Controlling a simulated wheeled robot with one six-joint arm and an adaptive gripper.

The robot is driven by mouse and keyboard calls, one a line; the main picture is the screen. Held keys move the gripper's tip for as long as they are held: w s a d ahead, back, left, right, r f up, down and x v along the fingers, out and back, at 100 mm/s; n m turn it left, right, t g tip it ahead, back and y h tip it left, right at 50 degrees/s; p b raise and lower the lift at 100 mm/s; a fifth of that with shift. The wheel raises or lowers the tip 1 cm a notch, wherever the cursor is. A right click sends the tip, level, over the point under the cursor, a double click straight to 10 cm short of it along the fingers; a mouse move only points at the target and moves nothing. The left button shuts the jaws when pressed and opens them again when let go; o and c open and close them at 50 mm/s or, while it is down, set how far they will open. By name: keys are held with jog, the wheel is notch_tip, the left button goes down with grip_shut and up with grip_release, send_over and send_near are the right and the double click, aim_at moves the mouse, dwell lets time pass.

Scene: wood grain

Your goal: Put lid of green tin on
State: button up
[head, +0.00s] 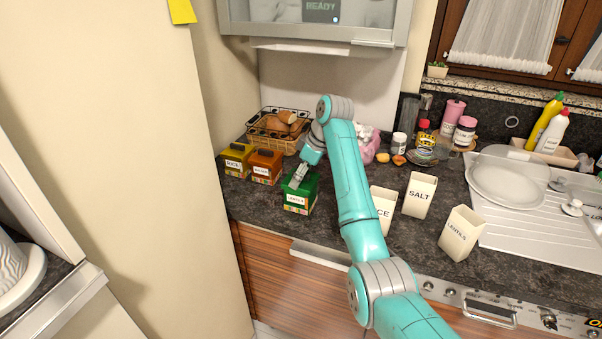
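The green tin (300,202), with a white label on its front, stands on the dark countertop near the front edge. My gripper (297,182) points down at the top of this tin, and its fingertips are at or just above it. The gripper covers part of the tin's top. I cannot tell whether a lid is on the tin or between the fingers. The fingers are too small to show whether they are open or shut.
A yellow tin (237,160) and an orange tin (265,167) stand left of the green tin. A bread basket (270,138) is behind them. White SALT (419,195) and LENTILS (460,234) containers, and one partly behind my arm (383,207), stand right. A sink drainer (540,215) is further right.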

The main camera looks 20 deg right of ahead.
jog(key=shift+f, duration=0.4)
jog(key=o, duration=0.9)
